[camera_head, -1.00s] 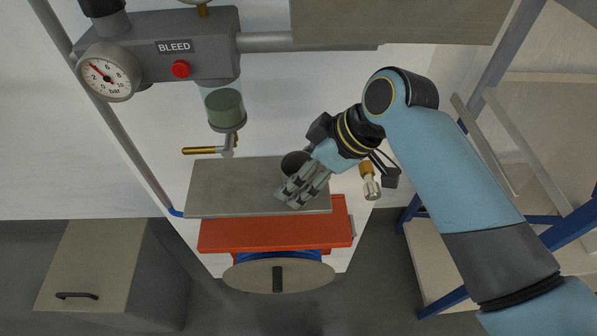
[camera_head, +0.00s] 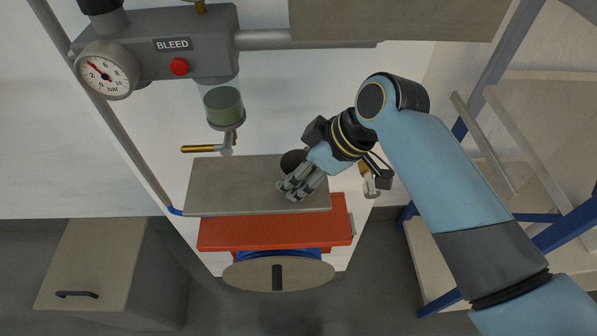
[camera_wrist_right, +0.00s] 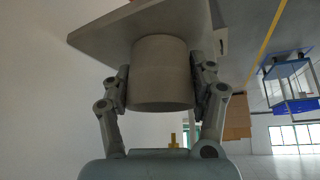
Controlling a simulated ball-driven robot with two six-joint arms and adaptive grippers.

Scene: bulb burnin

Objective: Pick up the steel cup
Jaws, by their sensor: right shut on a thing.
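The steel cup (camera_head: 291,160) shows in the head view as a dark round opening beside my right gripper's fingers, over the grey plate. In the right wrist view the cup (camera_wrist_right: 161,75) is a plain grey cylinder between the two fingers, with a finger pad against each side. My right gripper (camera_head: 298,184) is shut on the cup. Its fingers hide part of the cup in the head view. I cannot tell whether the cup still touches the plate. My left gripper is not in view.
The grey plate (camera_head: 230,187) lies above a red block (camera_head: 270,234). A brass-handled tap (camera_head: 205,148) hangs under a sight glass, left of the cup. A gauge (camera_head: 106,71) and red button (camera_head: 180,66) sit upper left. A blue-framed rack stands right.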

